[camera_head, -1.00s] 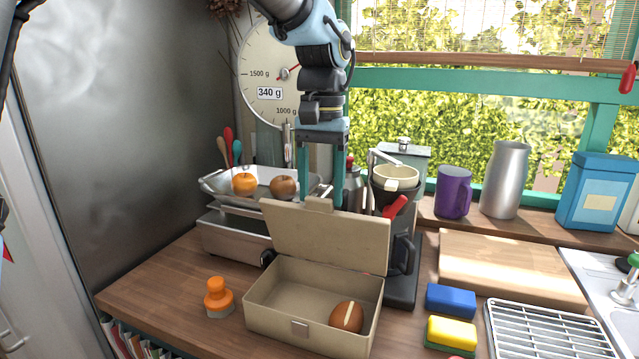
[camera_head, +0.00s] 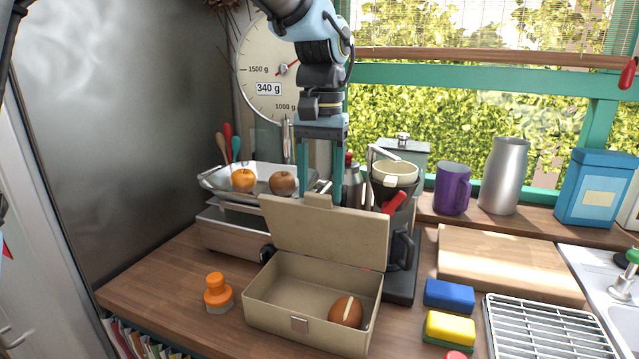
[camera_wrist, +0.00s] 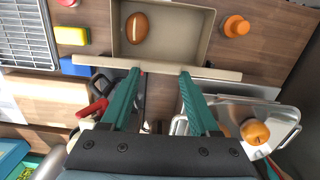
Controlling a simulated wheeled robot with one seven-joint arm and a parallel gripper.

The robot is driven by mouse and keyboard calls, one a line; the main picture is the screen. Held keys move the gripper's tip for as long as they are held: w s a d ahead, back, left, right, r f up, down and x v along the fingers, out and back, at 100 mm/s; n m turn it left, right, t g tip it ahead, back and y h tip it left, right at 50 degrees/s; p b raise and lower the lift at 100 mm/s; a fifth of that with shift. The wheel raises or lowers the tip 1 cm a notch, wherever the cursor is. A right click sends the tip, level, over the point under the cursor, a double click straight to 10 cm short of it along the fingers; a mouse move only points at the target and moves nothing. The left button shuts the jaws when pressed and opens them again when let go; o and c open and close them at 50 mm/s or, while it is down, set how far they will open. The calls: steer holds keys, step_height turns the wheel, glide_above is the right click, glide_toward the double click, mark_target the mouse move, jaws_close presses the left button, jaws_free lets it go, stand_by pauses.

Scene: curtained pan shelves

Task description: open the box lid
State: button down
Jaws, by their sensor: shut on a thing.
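The beige box (camera_head: 262,325) stands open on the wooden counter, with a brown bread roll (camera_head: 346,311) inside at the right. Its lid (camera_head: 325,232) is swung up and leans back at the rear of the box. My gripper (camera_head: 320,198) reaches down from above, its two teal fingers on either side of the tab on the lid's upper edge. In the wrist view, the fingertips of my gripper (camera_wrist: 158,72) meet the lid edge (camera_wrist: 215,73), and the box interior with the roll (camera_wrist: 137,28) lies beyond.
A kitchen scale (camera_head: 232,232) with fruit in its pan and a coffee machine (camera_head: 400,250) stand close behind the box. An orange-handled stamp-like object (camera_head: 217,292) is to its left. Blue (camera_head: 449,294) and yellow (camera_head: 450,328) sponges lie to its right, beside a metal rack (camera_head: 545,325).

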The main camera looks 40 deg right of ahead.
steer(key=shift+s+f, duration=0.1)
steer(key=shift+f, duration=0.2)
steer(key=c, duration=0.5)
jaws_free()
steer(key=shift+c, duration=0.2)
steer(key=shift+o, duration=0.7)
steer(key=shift+d, duration=0.15)
steer(key=shift+o, duration=1.4)
steer(key=shift+r, duration=0.1)
steer(key=shift+r, duration=0.1)
step_height(320, 180, up, 11)
steer(key=b, duration=0.2)
steer(key=shift+w+d+b, duration=0.2)
steer(key=shift+w+b, duration=0.05)
steer(key=shift+b, duration=0.05)
steer(key=shift+f, duration=0.2)
steer(key=shift+c, duration=0.4)
